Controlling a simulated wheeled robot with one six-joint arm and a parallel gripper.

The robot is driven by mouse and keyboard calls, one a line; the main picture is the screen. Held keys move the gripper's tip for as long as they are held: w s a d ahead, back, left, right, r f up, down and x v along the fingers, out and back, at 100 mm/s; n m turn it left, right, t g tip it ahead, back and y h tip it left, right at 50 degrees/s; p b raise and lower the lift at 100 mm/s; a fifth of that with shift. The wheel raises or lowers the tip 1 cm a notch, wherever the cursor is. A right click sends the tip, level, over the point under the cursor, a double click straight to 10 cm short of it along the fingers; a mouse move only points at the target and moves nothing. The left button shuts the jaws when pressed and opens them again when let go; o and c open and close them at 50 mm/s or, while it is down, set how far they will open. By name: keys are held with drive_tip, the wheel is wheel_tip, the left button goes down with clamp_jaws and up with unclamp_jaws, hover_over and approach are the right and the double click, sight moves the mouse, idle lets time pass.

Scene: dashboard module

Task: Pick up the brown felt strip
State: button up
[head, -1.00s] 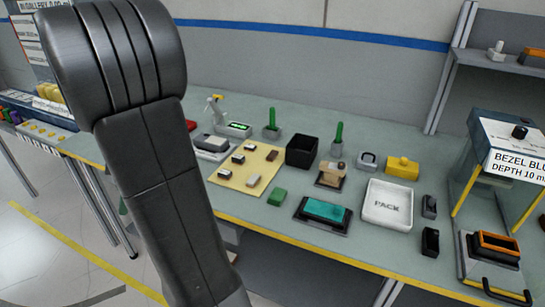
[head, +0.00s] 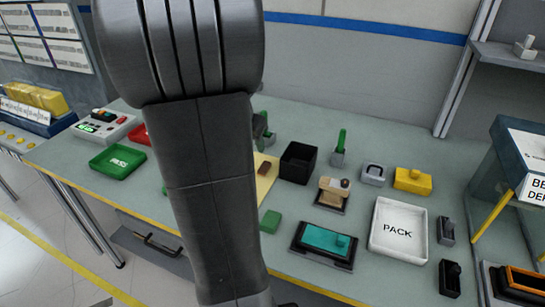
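A small dark brown piece (head: 264,168) lies on the yellow mat (head: 264,190), just right of my arm in the head view. It may be the brown felt strip, but it is too small to tell felt from another material. My own arm stands across the left middle of the view and hides most of the mat and whatever else lies on it. My gripper is outside the frame, so its fingers and anything in them cannot be seen.
Right of the mat are a black bin (head: 298,163), a tan block in a holder (head: 333,193), a teal pad on a black base (head: 324,242) and a white PACK tray (head: 398,231). A green block (head: 270,221) sits near the front. Green tray (head: 117,161) at left.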

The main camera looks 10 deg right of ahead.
approach(263, 168)
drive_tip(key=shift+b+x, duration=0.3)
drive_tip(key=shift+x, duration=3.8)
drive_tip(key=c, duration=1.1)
